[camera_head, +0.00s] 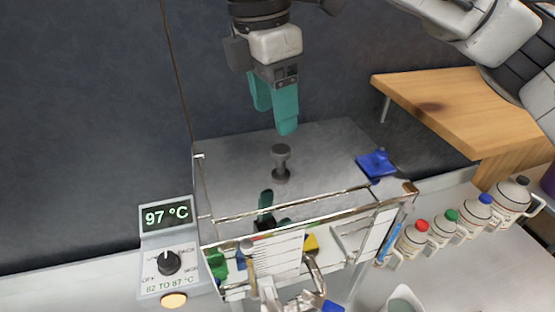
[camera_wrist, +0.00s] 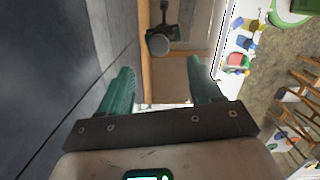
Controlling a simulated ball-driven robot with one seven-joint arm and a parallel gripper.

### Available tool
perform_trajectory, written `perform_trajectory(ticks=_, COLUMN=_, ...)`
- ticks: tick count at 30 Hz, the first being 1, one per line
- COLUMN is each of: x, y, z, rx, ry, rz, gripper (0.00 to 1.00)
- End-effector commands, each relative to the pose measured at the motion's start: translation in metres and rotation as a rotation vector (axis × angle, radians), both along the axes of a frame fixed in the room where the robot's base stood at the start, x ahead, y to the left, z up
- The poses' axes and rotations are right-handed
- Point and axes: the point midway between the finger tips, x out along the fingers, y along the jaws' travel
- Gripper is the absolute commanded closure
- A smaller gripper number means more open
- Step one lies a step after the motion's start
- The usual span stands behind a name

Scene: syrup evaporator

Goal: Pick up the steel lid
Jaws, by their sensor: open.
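The steel lid (camera_head: 235,168) appears as a broad flat grey plate over the pan, with an upright round-topped knob (camera_head: 281,161) near its middle. My gripper (camera_head: 274,116), with two teal fingers pointing down, hangs above and slightly behind the knob. It is open and empty, with a clear gap above the knob. In the wrist view the knob (camera_wrist: 158,44) shows as a grey disc ahead of the fingers (camera_wrist: 160,72), roughly centred between them. The lid's front part is partly hidden by the metal rails.
A control box (camera_head: 167,245) reads 97 °C at the left. A wooden shelf (camera_head: 465,105) juts out at the right. Several capped jugs (camera_head: 443,228) stand front right.

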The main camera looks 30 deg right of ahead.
Motion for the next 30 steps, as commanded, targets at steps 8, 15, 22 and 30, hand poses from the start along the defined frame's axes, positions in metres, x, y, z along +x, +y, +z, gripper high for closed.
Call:
perform_trajectory(ticks=8, x=0.000, y=-0.004, z=-0.025, rx=-0.001, ry=0.000, rz=0.000, gripper=0.36)
perform_trajectory(ticks=15, x=0.001, y=-0.011, z=-0.053, rx=-0.002, ry=0.002, rz=-0.002, gripper=0.36)
perform_trajectory(ticks=22, x=0.001, y=-0.012, z=-0.075, rx=0.000, ry=0.000, rz=0.000, gripper=0.36)
perform_trajectory(ticks=30, x=0.001, y=-0.012, z=-0.076, rx=0.000, ry=-0.001, rz=0.000, gripper=0.41)
